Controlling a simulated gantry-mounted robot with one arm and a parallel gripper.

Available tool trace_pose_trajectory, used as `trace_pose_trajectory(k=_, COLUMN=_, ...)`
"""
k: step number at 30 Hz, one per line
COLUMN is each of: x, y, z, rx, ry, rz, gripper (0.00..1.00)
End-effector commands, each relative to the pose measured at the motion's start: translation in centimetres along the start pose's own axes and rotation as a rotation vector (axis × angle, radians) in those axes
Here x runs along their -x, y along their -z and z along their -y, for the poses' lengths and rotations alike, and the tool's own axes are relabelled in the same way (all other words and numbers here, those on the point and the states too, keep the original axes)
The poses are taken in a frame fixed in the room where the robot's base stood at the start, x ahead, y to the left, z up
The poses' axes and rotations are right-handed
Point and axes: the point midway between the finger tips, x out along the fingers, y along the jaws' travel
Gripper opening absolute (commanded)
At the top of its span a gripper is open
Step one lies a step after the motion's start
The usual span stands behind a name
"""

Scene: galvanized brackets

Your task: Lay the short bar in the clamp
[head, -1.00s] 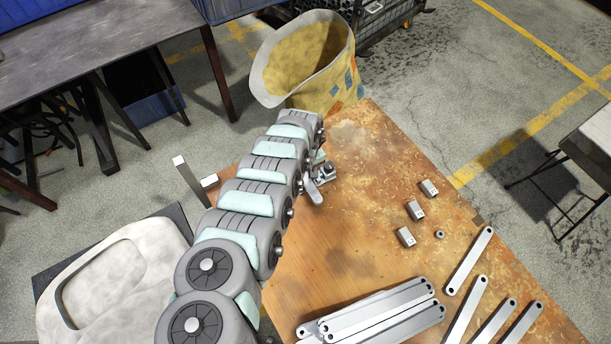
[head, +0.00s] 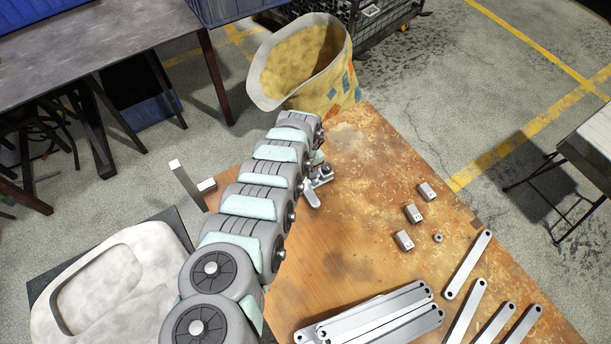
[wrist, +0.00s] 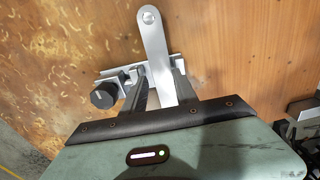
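A flat grey bar (wrist: 155,45) with a rounded, holed end lies between the fingers of my gripper (wrist: 160,72) in the wrist view. The fingers stand close on both sides of it, and I cannot tell whether they press on it. The clamp (wrist: 112,80), with a black knob, is right at the fingers, and the bar crosses over it. My gripper hides whether the bar is seated. In the head view my arm covers most of this spot. The bar's end (head: 312,193) sticks out beside the clamp (head: 325,173).
Three small metal blocks (head: 413,213) and a nut (head: 438,238) lie on the wooden table (head: 350,240). Long bars (head: 380,313) are stacked at the front, and several shorter bars (head: 467,265) lie at the right. A yellow bin (head: 330,85) stands behind the table.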

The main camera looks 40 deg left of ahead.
Motion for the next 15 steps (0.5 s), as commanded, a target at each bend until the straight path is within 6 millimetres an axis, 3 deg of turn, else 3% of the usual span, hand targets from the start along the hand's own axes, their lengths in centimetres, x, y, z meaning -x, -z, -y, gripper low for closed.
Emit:
trace_pose_trajectory(k=1, x=-3.0, y=-1.4, z=0.8, rx=0.002, ry=0.003, rz=0.019, gripper=0.53)
trace_pose_trajectory(k=4, x=-2.2, y=-1.3, z=0.8, rx=0.003, ry=0.003, rz=0.02, gripper=0.55)
trace_pose_trajectory(k=15, x=4.8, y=-0.9, z=0.5, rx=0.002, ry=0.002, rz=0.013, gripper=0.55)
